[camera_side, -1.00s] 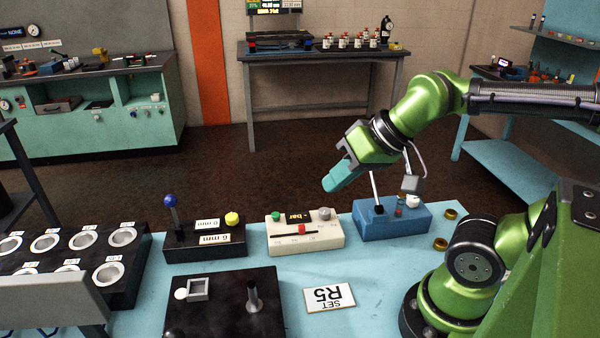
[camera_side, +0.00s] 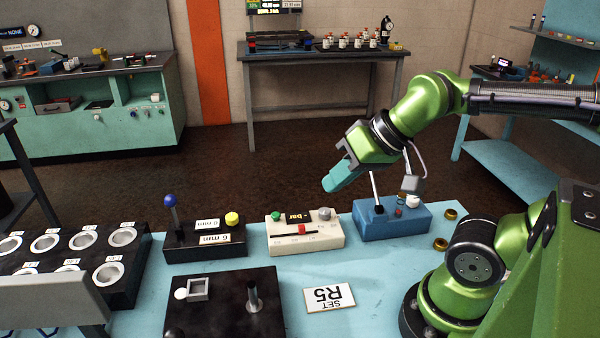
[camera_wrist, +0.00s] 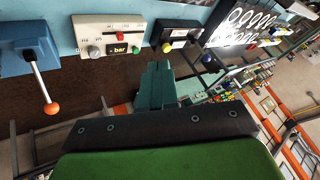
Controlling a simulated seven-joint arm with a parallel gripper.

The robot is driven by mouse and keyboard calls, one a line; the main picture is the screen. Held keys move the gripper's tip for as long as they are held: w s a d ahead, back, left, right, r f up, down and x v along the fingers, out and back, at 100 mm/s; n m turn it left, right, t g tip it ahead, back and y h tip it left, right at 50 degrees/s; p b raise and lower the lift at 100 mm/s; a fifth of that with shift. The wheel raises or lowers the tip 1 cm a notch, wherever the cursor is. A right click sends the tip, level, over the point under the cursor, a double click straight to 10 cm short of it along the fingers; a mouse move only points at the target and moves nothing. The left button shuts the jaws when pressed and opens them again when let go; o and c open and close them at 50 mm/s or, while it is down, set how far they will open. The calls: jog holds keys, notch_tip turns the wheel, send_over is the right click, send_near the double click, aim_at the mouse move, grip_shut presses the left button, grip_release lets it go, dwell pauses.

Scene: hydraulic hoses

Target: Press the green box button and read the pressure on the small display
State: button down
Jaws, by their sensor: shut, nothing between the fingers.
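A cream box (camera_side: 305,237) stands on the light blue table. It carries a green button (camera_side: 276,216), a small dark display (camera_side: 297,216) reading "- bar", a grey knob (camera_side: 324,213) and a red slider. In the wrist view the cream box (camera_wrist: 92,32) is at the upper left, with the green button (camera_wrist: 121,37) beside the display (camera_wrist: 117,49). My gripper (camera_side: 328,185) is shut and empty. It hangs in the air above and behind the box's right end, apart from the button.
A blue box (camera_side: 392,222) with a lever stands right of the cream box. A black box (camera_side: 205,238) with a blue-topped lever and yellow button stands left.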

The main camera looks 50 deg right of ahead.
jog(key=shift+d+f, duration=0.1)
dwell(0.3)
jog(key=m+t+y, duration=0.1)
jog(key=m+y, duration=0.1)
jog(key=m, duration=1.6)
send_over(279, 215)
notch_tip(279, 215, down, 8)
jog(key=shift+d, duration=0.15)
jog(key=shift+f, duration=4.45)
jog(key=shift+f, duration=0.1)
jog(key=shift+f, duration=0.3)
